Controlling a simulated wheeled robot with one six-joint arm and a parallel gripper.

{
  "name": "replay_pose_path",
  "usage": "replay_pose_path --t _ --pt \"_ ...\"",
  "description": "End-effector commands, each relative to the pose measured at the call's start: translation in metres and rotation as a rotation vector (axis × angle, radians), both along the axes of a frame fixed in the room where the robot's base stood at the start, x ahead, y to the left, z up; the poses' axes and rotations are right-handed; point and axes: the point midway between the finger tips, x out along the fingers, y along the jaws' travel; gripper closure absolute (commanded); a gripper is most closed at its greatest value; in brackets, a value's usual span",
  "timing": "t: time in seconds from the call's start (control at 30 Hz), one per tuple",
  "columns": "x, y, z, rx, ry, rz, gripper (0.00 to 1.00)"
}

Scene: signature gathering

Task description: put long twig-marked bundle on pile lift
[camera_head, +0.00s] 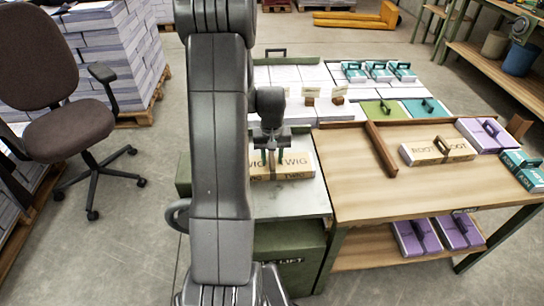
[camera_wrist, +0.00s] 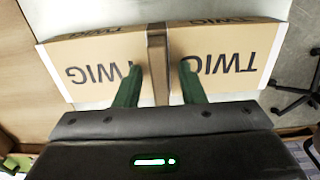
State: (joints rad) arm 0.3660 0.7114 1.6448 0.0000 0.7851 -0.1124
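The long twig-marked bundle (camera_head: 298,166) is a tan block printed TWIG twice, with a brown band around its middle. It lies over the grey top (camera_head: 312,201) of the pile lift, whose green body (camera_head: 290,245) carries the word LIFT. In the wrist view the bundle (camera_wrist: 225,62) spans the picture, roughly level. My gripper (camera_head: 271,158) is right above the bundle's middle. Its two green fingers (camera_wrist: 159,85) stand apart on either side of the band, with gaps showing. Whether the bundle's underside touches the lift top is hard to tell.
A wooden table (camera_head: 360,190) stands to the right, with a brown divider strip (camera_head: 381,149), a ROOT-marked bundle (camera_head: 438,151), and purple (camera_head: 487,135) and teal bundles (camera_head: 525,170). Pale sheets and more bundles lie behind. An office chair (camera_head: 70,120) stands left.

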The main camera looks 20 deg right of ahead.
Motion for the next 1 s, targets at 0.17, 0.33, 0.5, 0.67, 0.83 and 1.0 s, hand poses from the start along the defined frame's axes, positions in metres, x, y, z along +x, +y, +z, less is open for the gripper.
replay_pose_path --t 0.17,0.33,0.5,0.67,0.83,1.0 --pt "0.001 0.0 0.012 -0.001 -0.003 0.0 0.64" --pt "0.001 0.0 0.046 -0.002 -0.006 0.0 0.64" --pt "0.001 0.0 0.083 -0.002 -0.005 0.0 0.64" --pt "0.001 0.0 0.109 -0.001 -0.004 0.0 0.64" --pt "0.0 0.0 0.122 0.0 -0.001 0.0 0.64" --pt "0.0 0.0 0.123 0.0 0.0 0.0 0.64"
